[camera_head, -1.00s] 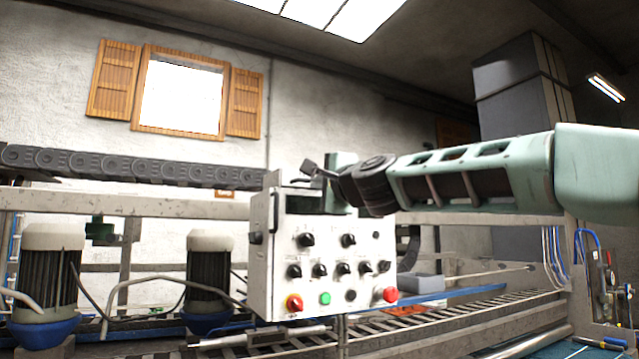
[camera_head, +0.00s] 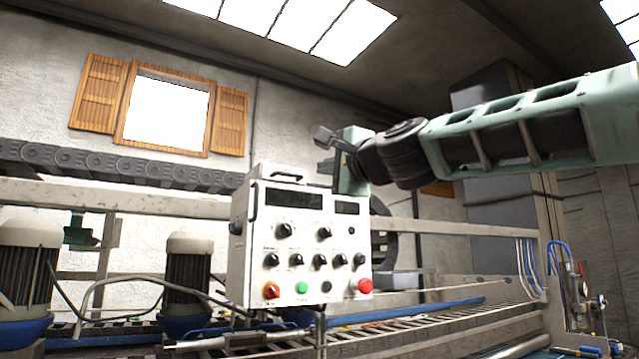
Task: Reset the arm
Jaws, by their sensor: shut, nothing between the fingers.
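My arm (camera_head: 530,130) reaches in from the right edge, pale green with dark joints. My gripper (camera_head: 325,137) is at its left end, small and dark, above the top right of a white control box. The fingers look closed and hold nothing that I can see. The control box (camera_head: 340,234) has black knobs, a green button (camera_head: 301,288) and red buttons (camera_head: 365,286) on its front. I see a gap of wall between the gripper and the box's top handle (camera_head: 273,176).
Two motors (camera_head: 187,275) with blue bases stand left of the box, with cables around them. A cable chain (camera_head: 110,163) runs along the back left. Roller rails (camera_head: 430,326) lie below. Blue hoses (camera_head: 560,265) hang at the right. Open air surrounds the upper arm.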

